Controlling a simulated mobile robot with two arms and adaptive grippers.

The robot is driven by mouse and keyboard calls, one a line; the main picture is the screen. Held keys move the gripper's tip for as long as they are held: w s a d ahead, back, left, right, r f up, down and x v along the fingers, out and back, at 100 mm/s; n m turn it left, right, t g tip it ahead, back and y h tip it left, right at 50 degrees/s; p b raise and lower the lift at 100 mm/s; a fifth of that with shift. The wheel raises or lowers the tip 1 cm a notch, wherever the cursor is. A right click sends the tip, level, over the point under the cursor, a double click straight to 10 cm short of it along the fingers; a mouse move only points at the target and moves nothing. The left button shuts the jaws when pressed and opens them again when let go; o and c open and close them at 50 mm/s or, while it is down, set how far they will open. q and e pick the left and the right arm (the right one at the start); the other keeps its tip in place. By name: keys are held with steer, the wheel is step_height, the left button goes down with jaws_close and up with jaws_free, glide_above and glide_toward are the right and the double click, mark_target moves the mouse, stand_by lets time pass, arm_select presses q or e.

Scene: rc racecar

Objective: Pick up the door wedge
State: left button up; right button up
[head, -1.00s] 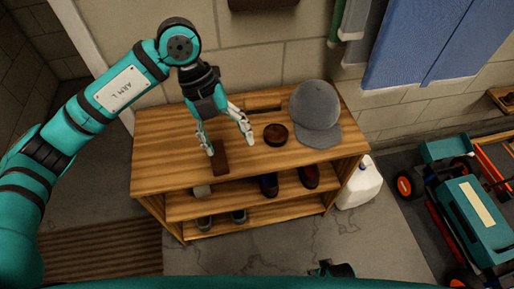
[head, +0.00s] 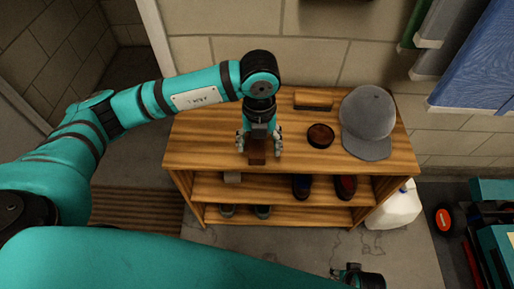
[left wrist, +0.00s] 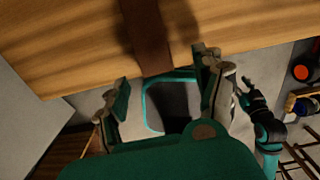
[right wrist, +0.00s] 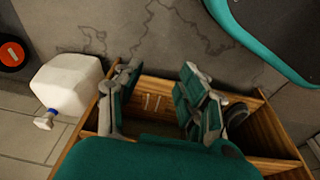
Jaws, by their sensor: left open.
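The door wedge, a dark brown narrow block (head: 257,159), lies on the top of the wooden shoe rack near its front edge. It also shows at the top of the left wrist view (left wrist: 147,38). My left gripper (head: 259,146) is open above the wedge, one finger to each side, and its body hides part of it. In the left wrist view my left gripper (left wrist: 163,72) is empty and apart from the wedge. My right gripper (head: 358,278) is low at the bottom of the head view; in the right wrist view it (right wrist: 160,74) is open and empty.
On the rack top (head: 205,145) are a round dark tin (head: 320,135), a wooden-backed block (head: 313,99) and a grey cap (head: 368,122). Shoes (head: 302,187) stand on the lower shelves. A white jug (head: 395,208) stands on the floor to the right. The rack's left top is clear.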

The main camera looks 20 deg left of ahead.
mark_target(257, 155)
arm_select(q)
steer(key=f, duration=0.5)
steer(key=shift+s+a+f+b, duration=0.15)
steer(key=shift+a+b, duration=0.05)
steer(key=shift+b, duration=0.1)
arm_select(e)
steer(key=shift+w+r, duration=0.15)
steer(key=shift+r, duration=0.4)
steer(key=shift+w+r, duration=0.15)
steer(key=shift+r, duration=0.35)
arm_select(q)
steer(key=c, duration=1.3)
steer(key=shift+r, duration=0.2)
